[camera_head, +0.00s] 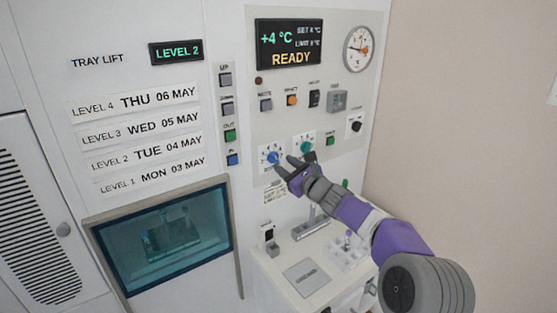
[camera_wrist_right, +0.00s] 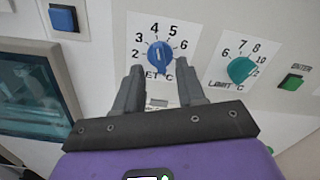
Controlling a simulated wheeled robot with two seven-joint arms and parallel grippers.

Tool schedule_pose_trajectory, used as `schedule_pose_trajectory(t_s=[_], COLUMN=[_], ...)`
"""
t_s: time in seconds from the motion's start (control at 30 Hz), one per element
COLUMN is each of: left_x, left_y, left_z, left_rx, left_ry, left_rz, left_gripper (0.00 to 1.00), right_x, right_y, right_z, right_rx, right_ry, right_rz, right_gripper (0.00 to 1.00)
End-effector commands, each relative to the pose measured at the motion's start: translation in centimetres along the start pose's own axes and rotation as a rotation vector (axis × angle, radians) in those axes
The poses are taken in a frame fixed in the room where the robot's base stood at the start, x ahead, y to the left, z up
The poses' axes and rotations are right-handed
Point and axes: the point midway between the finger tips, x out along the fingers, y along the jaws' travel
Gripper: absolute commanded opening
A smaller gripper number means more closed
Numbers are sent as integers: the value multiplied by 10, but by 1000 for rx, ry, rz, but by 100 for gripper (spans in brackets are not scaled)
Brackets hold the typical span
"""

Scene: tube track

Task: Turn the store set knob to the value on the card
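The blue set knob (camera_head: 273,157) is on a white dial plate on the control panel. In the right wrist view the knob (camera_wrist_right: 160,57) has a pale mark pointing roughly up, near the 4; the exact setting is hard to read. My right gripper (camera_head: 286,167) is in front of the knob. In the wrist view the fingers of this gripper (camera_wrist_right: 159,76) are apart, one on each side below the knob, with nothing held. A small card-like label (camera_head: 275,194) sits under the knob; its text is unreadable. My left gripper is not in view.
A teal limit knob (camera_head: 306,146) is just right of the set knob. A green enter button (camera_wrist_right: 291,82) is farther right. The display (camera_head: 289,45) reads +4 °C and READY. A white shelf (camera_head: 285,266) with small items juts out below.

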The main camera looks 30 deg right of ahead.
Motion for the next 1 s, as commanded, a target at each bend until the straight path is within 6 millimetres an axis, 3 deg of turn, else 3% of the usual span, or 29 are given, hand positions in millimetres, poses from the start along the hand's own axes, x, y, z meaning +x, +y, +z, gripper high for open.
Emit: schedule_pose_trajectory(t_s=[0.23,0.6,0.87,1.0], left_x=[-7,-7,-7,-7], left_y=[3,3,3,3], left_z=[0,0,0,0], left_rx=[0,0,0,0], left_ry=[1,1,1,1], left_rz=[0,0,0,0], left_gripper=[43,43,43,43], right_x=[30,35,35,35], right_y=[0,1,0,0], right_z=[0,-1,-1,-1], right_rx=[1,1,0,0], right_ry=[1,2,2,2], right_rz=[1,0,0,0], right_gripper=[39,39,0,0])
